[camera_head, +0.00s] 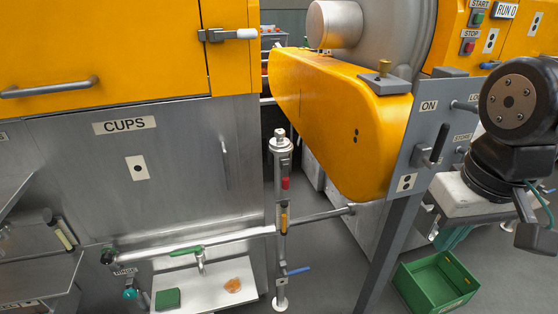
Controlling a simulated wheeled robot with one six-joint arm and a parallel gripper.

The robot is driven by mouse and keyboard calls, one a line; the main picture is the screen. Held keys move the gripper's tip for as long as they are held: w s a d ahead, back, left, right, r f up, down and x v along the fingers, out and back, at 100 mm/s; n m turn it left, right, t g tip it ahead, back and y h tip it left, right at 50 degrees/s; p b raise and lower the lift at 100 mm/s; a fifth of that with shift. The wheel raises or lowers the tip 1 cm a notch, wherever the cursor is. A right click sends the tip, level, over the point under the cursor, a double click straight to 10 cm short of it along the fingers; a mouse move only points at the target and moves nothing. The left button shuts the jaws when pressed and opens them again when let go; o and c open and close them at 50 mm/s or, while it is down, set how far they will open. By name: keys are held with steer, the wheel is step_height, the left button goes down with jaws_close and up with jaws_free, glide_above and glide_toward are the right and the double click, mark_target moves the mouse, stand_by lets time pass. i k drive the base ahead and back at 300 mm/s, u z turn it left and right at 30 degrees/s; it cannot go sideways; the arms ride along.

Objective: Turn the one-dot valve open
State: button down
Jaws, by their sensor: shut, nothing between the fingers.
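No one-dot mark can be made out on any valve in view. On and near the upright metal pipe (282,160) are a red handle (285,183), an orange handle (284,222) and a blue lever (298,271). A green lever (186,251) lies along the horizontal pipe by a small tap (200,266). A teal knob (130,293) is at the lower left. My black wrist is at the right edge. A dark part below it looks like my gripper (535,238), shut and empty, apart from these handles. Its fingertips are not clear.
The orange guard (330,110) and the grey ON panel (425,120) with its black lever stand between the pipes and my wrist. A green crate (437,283) is on the floor at lower right. A tray (215,285) holds a green sponge and an orange piece. A support post slants downward.

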mark_target(285, 274)
steer(key=z, duration=1.65)
steer(key=k, duration=0.9)
steer(key=u, duration=1.4)
steer(key=i, duration=1)
